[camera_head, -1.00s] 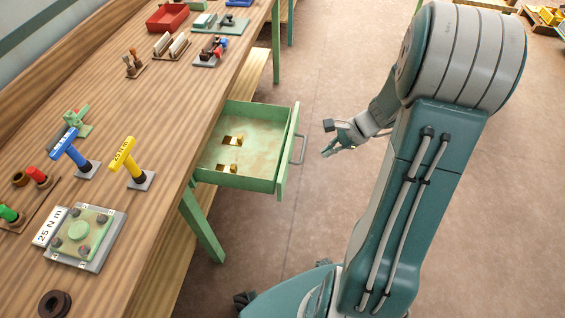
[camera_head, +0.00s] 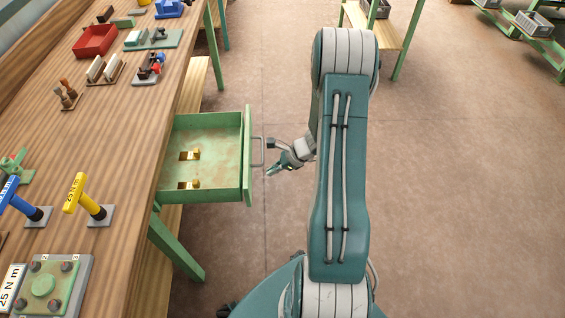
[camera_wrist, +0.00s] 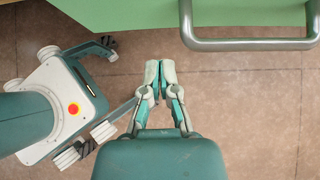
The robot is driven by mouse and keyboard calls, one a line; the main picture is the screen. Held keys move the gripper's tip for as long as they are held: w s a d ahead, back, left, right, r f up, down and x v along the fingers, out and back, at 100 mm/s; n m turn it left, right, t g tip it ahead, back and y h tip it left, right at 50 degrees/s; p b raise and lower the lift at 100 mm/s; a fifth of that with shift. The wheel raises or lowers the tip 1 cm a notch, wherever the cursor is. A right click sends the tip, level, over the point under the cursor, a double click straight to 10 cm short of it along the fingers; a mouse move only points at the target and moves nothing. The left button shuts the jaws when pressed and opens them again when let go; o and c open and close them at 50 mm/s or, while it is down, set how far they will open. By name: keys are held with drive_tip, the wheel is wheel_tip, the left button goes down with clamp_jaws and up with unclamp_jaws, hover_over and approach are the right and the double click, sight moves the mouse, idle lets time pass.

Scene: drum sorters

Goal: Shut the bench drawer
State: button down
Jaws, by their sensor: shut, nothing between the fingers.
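The green bench drawer (camera_head: 210,157) stands pulled out from the wooden bench, with two small brass-coloured pieces inside it. Its grey bar handle (camera_head: 258,152) sticks out from the front panel (camera_head: 248,160). In the wrist view the handle (camera_wrist: 250,43) is at the top right and the green front (camera_wrist: 120,14) runs along the top edge. My gripper (camera_head: 272,158) is just right of the handle in the head view. In the wrist view my gripper (camera_wrist: 160,66) has its fingertips together, empty, apart from the drawer front and to the left of the handle.
The wooden bench (camera_head: 120,140) carries a yellow torque tool (camera_head: 77,192), a blue one (camera_head: 15,202), a red tray (camera_head: 95,41) and a plate with knobs (camera_head: 45,286). A green bench leg (camera_head: 178,250) stands below the drawer.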

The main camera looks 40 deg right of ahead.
drive_tip(key=w+a, duration=0.1)
drive_tip(key=a, duration=0.1)
drive_tip(key=w+a, duration=0.1)
drive_tip(key=shift+w+a+f, duration=0.3)
drive_tip(key=shift+a, duration=0.1)
drive_tip(key=shift+w+a, duration=0.1)
approach(175, 183)
drive_tip(key=w+a+f, duration=0.1)
drive_tip(key=a, duration=0.1)
drive_tip(key=w+a, duration=0.1)
drive_tip(key=a, duration=0.1)
drive_tip(key=w+a+f, duration=0.1)
drive_tip(key=a, duration=0.1)
drive_tip(key=shift+w+f, duration=0.3)
drive_tip(key=shift+w, duration=0.15)
drive_tip(key=shift+r, duration=0.1)
